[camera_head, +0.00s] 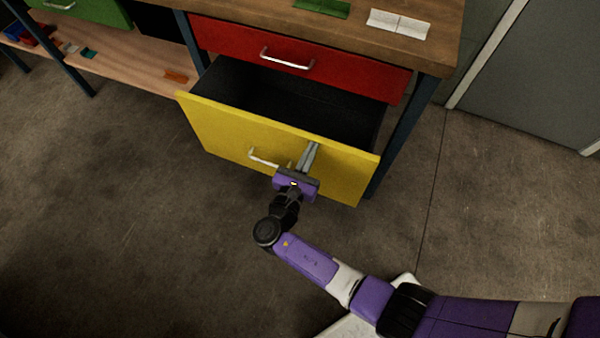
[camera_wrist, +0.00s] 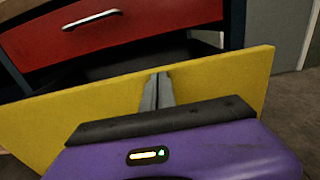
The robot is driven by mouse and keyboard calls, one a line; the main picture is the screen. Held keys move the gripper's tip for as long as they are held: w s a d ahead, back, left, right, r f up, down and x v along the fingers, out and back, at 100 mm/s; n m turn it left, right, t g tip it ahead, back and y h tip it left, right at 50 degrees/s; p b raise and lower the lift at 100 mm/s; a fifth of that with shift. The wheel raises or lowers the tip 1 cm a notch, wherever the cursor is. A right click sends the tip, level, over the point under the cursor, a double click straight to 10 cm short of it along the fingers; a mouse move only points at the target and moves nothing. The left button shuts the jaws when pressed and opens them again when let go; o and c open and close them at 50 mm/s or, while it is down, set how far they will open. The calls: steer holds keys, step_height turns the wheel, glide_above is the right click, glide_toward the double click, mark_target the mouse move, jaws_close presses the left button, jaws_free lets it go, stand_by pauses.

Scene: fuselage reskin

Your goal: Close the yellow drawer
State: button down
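The yellow drawer (camera_head: 222,133) stands pulled out from the workbench, below the red drawer, and its dark inside (camera_head: 290,100) looks empty. A silver bar handle (camera_head: 262,160) is on its front. My gripper (camera_head: 312,147) is at the yellow front, to the right of the handle, with its fingers pointing at the panel. In the wrist view the yellow front (camera_wrist: 85,118) spans the picture, and my grey fingers (camera_wrist: 157,80) lie close together in front of it with nothing visible between them. Whether the fingertips touch the panel I cannot tell.
The red drawer (camera_head: 225,40) above is shut. The wooden bench top (camera_head: 350,38) holds a green piece (camera_head: 322,7) and a white piece (camera_head: 400,23). A dark blue bench leg (camera_head: 400,135) stands right of the yellow drawer. The floor (camera_head: 110,220) in front is clear.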

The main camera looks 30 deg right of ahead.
steer(key=b+x, duration=0.4)
steer(key=x, duration=1.3)
steer(key=shift+d, duration=0.15)
steer(key=shift+w+d+r, duration=0.1)
steer(key=shift+r, duration=0.05)
